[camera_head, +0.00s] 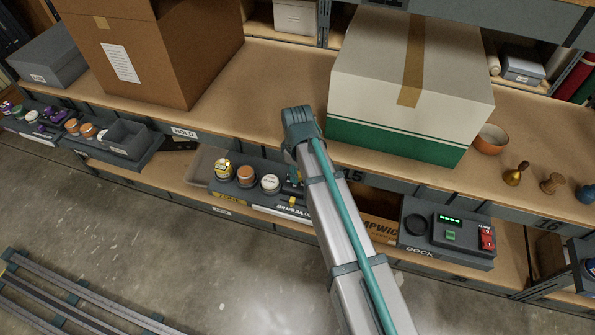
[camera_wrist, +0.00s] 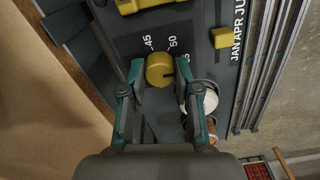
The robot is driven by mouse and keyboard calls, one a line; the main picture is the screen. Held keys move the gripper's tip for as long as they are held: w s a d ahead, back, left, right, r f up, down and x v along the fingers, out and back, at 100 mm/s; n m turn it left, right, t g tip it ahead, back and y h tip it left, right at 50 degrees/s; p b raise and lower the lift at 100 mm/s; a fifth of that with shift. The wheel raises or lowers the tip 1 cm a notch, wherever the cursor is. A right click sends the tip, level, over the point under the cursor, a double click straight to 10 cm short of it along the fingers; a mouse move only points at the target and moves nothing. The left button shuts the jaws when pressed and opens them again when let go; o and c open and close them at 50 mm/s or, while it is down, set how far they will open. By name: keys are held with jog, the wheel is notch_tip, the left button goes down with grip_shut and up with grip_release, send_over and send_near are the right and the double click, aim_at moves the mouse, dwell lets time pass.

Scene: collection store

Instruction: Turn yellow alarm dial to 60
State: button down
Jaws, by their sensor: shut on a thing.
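The yellow alarm dial (camera_wrist: 158,70) sits on a dark panel in the wrist view. It carries a short dark mark that points to the right of the picture. White figures 45, 50 and part of 55 show around its upper side; any 60 is hidden by a finger. My gripper (camera_wrist: 160,80) has one finger on each side of the dial and is shut on it. In the head view my arm reaches down over the shelf front, and the dial and fingertips are hidden behind it.
The dark panel (camera_head: 262,197) also bears several round lidded jars and a yellow slider (camera_wrist: 221,38). A white and green box (camera_head: 390,130) stands on the shelf above, right of my arm. The dock unit (camera_head: 420,237) is at the lower right.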

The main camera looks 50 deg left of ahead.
jog(key=m+p, duration=0.2)
jog(key=m, duration=0.2)
jog(key=shift+r+m, duration=0.1)
jog(key=shift+m, duration=0.3)
jog(key=shift+m+p, duration=0.95)
jog(key=shift+m, duration=1.25)
jog(key=c, duration=0.8)
grip_release()
